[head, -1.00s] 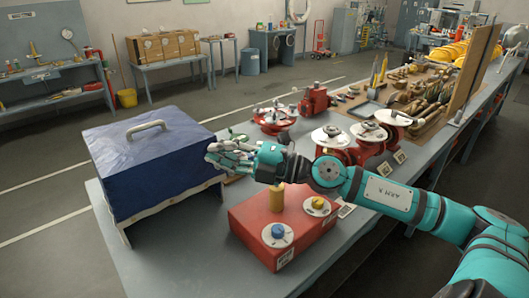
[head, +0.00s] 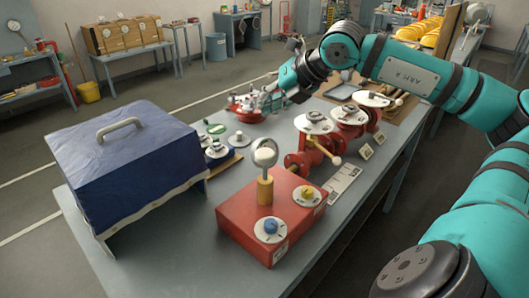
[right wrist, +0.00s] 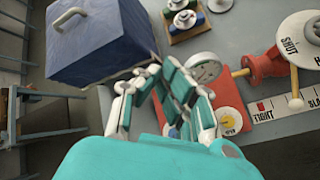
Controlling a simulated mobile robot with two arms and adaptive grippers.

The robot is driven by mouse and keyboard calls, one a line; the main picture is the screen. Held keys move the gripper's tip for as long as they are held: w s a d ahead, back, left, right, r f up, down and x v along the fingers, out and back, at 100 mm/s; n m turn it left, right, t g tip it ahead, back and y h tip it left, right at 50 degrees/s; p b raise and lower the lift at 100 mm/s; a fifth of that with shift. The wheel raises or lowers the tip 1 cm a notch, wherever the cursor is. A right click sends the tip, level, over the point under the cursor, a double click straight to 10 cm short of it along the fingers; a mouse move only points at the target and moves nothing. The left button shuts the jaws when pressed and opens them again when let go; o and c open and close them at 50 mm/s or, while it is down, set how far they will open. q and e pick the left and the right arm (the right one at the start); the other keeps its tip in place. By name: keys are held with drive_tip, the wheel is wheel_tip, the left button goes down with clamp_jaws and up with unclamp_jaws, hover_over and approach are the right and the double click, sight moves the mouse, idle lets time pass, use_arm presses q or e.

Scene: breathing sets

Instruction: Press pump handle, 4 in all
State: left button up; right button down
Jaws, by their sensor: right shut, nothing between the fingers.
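A red box (head: 238,222) stands on the bench with a round gauge (head: 265,157) on a brass post (head: 265,190). A blue knob (head: 270,226) and a yellow knob (head: 306,193) sit on white dials on its top. I cannot tell for sure which part is the pump handle; a lever with a pale ball end (head: 337,160) sticks out of the red valve assembly beside the box. My right gripper (head: 268,93) is shut and empty, raised in the air. In the right wrist view its fingers (right wrist: 172,88) partly hide the box. My left gripper is out of view.
A blue covered case (head: 125,165) with a handle stands at the left. Small knobbed parts (head: 215,150) lie beside it. Red valves with white discs (head: 314,122) stand to the right. Bare bench (head: 180,240) shows at the front left.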

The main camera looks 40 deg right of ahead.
drive_tip(key=f, duration=0.1)
drive_tip(key=b, duration=0.7)
hover_over(267, 151)
wheel_tip(267, 151, down, 7)
drive_tip(key=shift+d, duration=0.1)
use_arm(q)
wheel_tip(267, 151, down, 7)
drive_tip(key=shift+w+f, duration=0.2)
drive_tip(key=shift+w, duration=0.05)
use_arm(e)
drive_tip(key=shift+f, duration=0.35)
use_arm(q)
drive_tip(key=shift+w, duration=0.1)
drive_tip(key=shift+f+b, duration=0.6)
drive_tip(key=shift+b, duration=0.15)
use_arm(e)
drive_tip(key=shift+f, duration=0.4)
